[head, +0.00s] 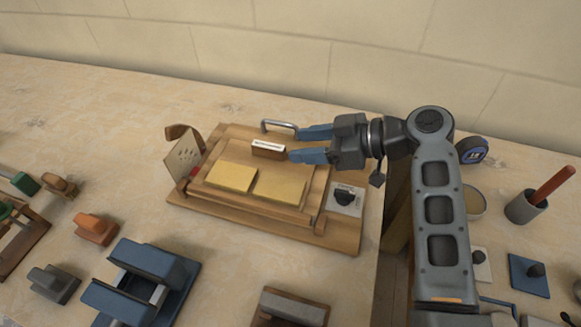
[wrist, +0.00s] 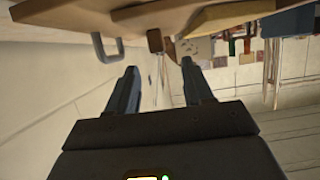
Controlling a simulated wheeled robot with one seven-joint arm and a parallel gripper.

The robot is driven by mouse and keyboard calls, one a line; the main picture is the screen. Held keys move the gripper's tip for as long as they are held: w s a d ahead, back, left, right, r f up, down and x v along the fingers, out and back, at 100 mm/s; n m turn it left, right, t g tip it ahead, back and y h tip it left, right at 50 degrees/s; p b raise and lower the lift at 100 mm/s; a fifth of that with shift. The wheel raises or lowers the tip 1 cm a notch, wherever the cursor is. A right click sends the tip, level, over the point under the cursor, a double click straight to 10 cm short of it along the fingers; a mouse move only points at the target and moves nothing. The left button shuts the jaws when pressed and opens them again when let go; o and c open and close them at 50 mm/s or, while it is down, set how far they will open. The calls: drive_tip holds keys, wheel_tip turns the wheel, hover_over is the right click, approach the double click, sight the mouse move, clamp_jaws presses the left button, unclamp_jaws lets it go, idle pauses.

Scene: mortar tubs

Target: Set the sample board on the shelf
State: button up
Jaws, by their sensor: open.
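My gripper (head: 296,145) is open, its two blue fingers pointing left over the back of a wooden board-like fixture (head: 345,235). Nothing shows between the fingers. A small brown block with a white label (head: 268,150) stands just left of the fingertips. A metal handle (head: 279,126) is at the fixture's back edge, near the upper finger. A pale speckled panel (head: 184,156) stands tilted at the left end; I cannot tell if it is the sample board. No shelf is clearly identifiable. In the wrist view, the handle (wrist: 104,48) and brown block (wrist: 156,41) lie beyond the open fingers (wrist: 160,70).
Two yellow pads (head: 232,177) and a dark knob (head: 344,197) are on the fixture. A blue tool (head: 140,275) and orange block (head: 97,229) lie in front and left. A cup with a red-handled tool (head: 527,207) and tape measure (head: 472,149) stand right.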

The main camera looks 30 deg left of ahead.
sight(279, 147)
drive_tip(key=x, duration=0.5)
drive_tip(key=b+x, duration=0.1)
drive_tip(key=x, duration=0.1)
drive_tip(key=shift+w+a+f, duration=0.1)
drive_tip(key=shift+a+f, duration=0.05)
drive_tip(key=shift+f, duration=0.25)
clamp_jaws()
drive_tip(key=shift+r, duration=0.1)
